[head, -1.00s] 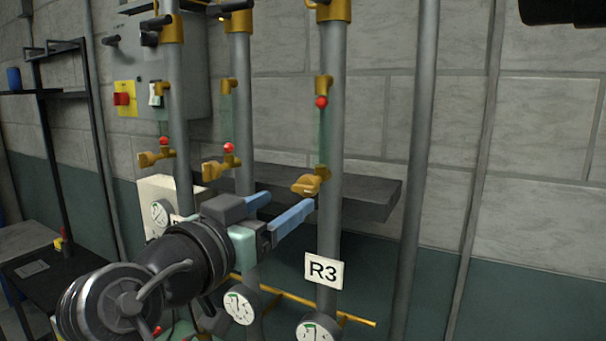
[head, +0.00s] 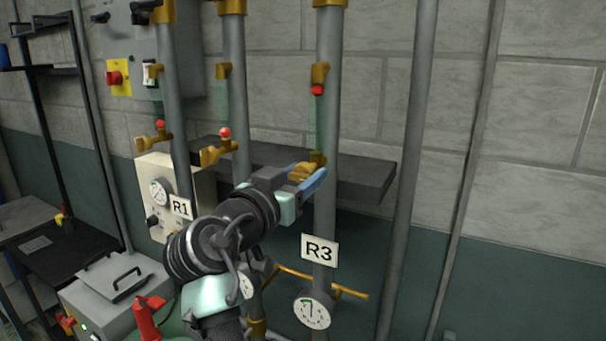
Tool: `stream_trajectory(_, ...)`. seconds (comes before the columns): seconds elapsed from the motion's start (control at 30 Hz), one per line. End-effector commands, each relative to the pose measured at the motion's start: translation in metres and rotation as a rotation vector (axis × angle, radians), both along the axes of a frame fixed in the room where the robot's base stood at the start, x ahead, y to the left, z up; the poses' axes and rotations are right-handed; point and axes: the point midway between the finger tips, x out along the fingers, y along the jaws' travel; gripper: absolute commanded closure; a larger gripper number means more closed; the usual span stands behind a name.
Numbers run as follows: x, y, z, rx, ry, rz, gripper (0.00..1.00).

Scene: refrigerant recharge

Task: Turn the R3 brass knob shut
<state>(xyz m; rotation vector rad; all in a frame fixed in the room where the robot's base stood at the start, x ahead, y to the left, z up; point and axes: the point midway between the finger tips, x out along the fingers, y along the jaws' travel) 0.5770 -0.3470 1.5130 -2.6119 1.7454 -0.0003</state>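The R3 brass knob (head: 301,172) sits at the foot of the sight tube on the right grey pipe (head: 328,120), above the R3 label (head: 319,250). A red ball (head: 317,90) is near the top of that tube. My gripper (head: 303,175) is at the knob, with one blue finger on its right and part of the other on its left. The knob shows between the fingers. I cannot tell whether they touch it.
Two more brass knobs (head: 209,155) (head: 145,142) are on the pipes to the left. A dark shelf (head: 370,172) lies behind the pipes. A gauge (head: 312,308) is below the R3 label. A grey machine (head: 110,290) stands at the lower left. The wall at right is clear.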

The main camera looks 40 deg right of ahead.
Motion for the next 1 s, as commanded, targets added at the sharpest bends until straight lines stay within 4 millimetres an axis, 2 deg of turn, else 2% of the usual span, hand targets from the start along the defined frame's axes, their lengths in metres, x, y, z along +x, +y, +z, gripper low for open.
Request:
stream_trajectory(0.03, -0.0001, 0.0002, 0.0001, 0.000, 0.000, 0.000, 0.61)
stream_trajectory(0.2, -0.0001, 0.0003, 0.0002, 0.000, 0.000, 0.000, 0.92)
stream_trajectory(0.27, -0.0001, 0.0003, 0.0002, 0.000, 0.000, 0.000, 1.00)
stream_trajectory(0.67, 0.0000, 0.0005, 0.0000, -0.022, 0.054, 0.000, 1.00)
stream_trajectory(1.0, -0.0004, 0.0003, 0.0003, -0.117, 0.284, 0.000, 1.00)
